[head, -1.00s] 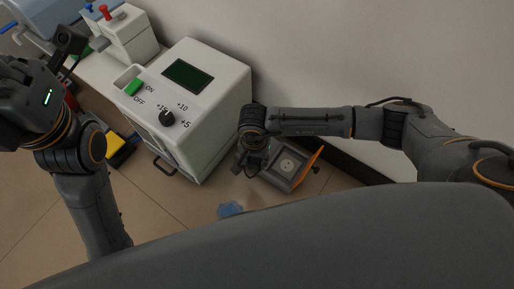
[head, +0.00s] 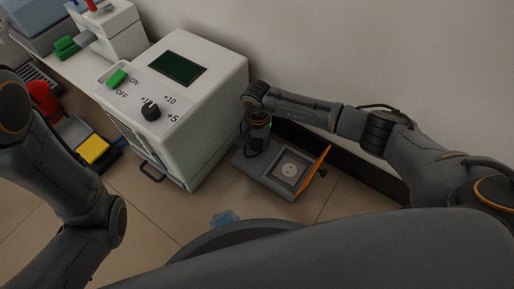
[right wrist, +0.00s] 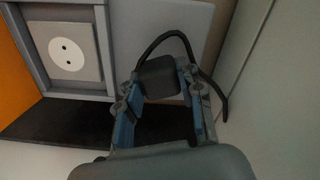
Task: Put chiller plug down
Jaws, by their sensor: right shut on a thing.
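The chiller plug (right wrist: 160,78) is a black block with a black cable looping from it. My right gripper (right wrist: 158,92) is shut on it in the right wrist view. In the head view my right gripper (head: 257,138) points down between the white chiller (head: 195,80) and the socket unit, and the plug is hard to make out there. The socket unit (head: 268,181) is a grey box with a round white two-hole socket (head: 289,170), which also shows in the right wrist view (right wrist: 66,54). The plug is out of the socket, beside it. My left gripper is outside the views.
The chiller has a green switch (head: 117,78), a dark knob (head: 151,111) and a front handle (head: 152,173). An orange panel (head: 316,170) stands at the socket unit's right. A yellow-topped item (head: 93,149) is at left.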

